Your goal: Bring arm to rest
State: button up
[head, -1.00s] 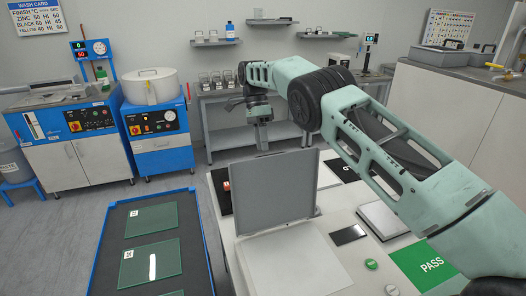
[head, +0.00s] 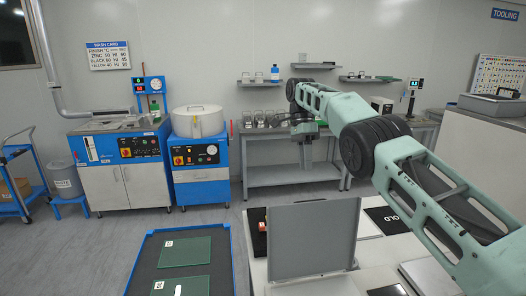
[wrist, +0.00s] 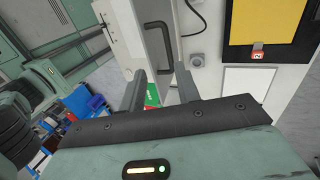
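My arm reaches from the right edge of the head view across the white sorting station. Its far end bends down, and my gripper (head: 306,152) hangs there with nothing visible in it, in front of the back bench. In the wrist view my gripper (wrist: 161,86) shows two grey fingers standing apart with an empty gap. A dark handle (wrist: 155,38) and a green patch (wrist: 152,95) lie beyond the fingers, clear of them.
A grey upright panel (head: 313,238) stands on the station below my arm. A blue-rimmed tray (head: 232,262) with green plates (head: 186,251) is to its left. The back bench (head: 290,178) holds small items. A yellow area (wrist: 268,22) with a small red-labelled part (wrist: 257,51) shows in the wrist view.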

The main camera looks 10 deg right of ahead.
jog(key=s+a+n+t+y+b, duration=0.1)
jog(key=s+a+n+b, duration=0.1)
jog(key=s+a+n, duration=0.75)
jog(key=s+a+n+t+y+b, duration=0.1)
jog(key=s+a+n+b, duration=0.35)
jog(key=s, duration=0.75)
jog(key=s+d+f+n+t, duration=0.1)
jog(key=s+f+n, duration=0.2)
jog(key=s, duration=0.5)
jog(key=s+d+f+n+h, duration=0.1)
jog(key=s+f+n, duration=0.2)
jog(key=s+n, duration=0.2)
jog(key=s+d+f+n+t, duration=0.1)
jog(key=s+f+n, duration=0.2)
jog(key=s, duration=0.7)
jog(key=shift+s+d+f+n+t+b, duration=0.3)
jog(key=shift+s+d+f+n+b, duration=0.05)
jog(key=shift+s+n+b, duration=0.1)
